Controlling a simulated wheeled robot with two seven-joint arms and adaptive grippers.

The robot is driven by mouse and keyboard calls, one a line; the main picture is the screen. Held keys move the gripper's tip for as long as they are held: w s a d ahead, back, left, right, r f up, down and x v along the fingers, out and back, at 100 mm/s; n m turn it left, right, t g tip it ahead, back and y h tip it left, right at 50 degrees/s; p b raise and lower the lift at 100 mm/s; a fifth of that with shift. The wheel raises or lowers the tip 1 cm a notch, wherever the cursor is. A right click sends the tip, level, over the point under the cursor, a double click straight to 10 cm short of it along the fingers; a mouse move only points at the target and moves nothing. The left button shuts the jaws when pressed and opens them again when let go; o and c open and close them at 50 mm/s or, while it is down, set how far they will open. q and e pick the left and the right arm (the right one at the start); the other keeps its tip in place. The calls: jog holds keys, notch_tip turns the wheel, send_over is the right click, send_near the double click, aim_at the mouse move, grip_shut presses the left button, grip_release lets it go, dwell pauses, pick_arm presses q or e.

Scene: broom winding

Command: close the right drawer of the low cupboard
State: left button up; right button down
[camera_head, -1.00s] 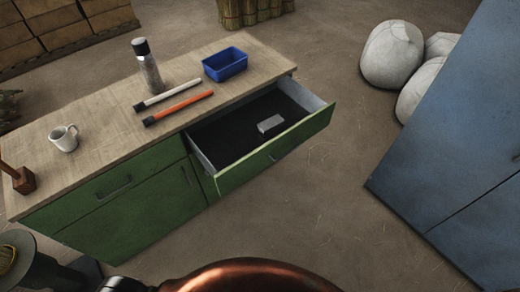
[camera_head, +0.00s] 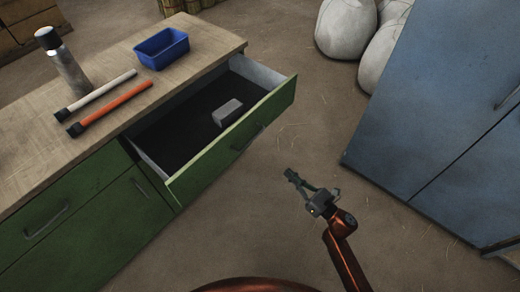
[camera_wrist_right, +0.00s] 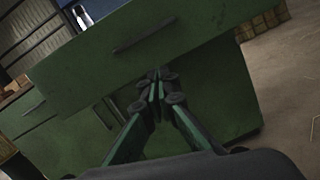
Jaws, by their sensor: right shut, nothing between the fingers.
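The right drawer (camera_head: 232,150) of the green low cupboard (camera_head: 75,215) stands open, pulled out toward the front. A grey block (camera_head: 227,112) lies inside it. My right gripper (camera_head: 291,177) is shut and empty, in front of the drawer and apart from it, above the floor in the head view. In the right wrist view the closed fingertips (camera_wrist_right: 155,78) point at the drawer front (camera_wrist_right: 190,40), just below its dark handle (camera_wrist_right: 145,36). Whether they touch it cannot be told there. My left gripper is not in view.
On the worktop (camera_head: 110,60) are a blue bin (camera_head: 162,50), a bottle (camera_head: 68,68), a white stick (camera_head: 105,92) and an orange stick (camera_head: 112,108). A blue cabinet (camera_head: 430,120) stands at right, with pale sacks (camera_head: 345,28) behind. Floor between is clear.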

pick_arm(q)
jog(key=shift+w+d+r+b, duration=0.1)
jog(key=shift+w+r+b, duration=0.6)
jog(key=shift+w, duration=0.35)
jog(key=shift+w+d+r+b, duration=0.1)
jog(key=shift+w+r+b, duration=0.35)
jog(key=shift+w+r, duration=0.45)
pick_arm(e)
jog(key=w+a+r+n+y, duration=0.1)
jog(key=w+a+r+n, duration=0.1)
jog(key=a, duration=0.5)
jog(key=w+a+r+n+g, duration=0.1)
jog(key=w+a+r, duration=0.3)
jog(key=a, duration=0.2)
jog(key=shift+w+a+n+y, duration=0.35)
jog(key=shift+w+n+y, duration=0.05)
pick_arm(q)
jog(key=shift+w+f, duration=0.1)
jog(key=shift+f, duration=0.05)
pick_arm(e)
jog(key=shift+w, duration=0.1)
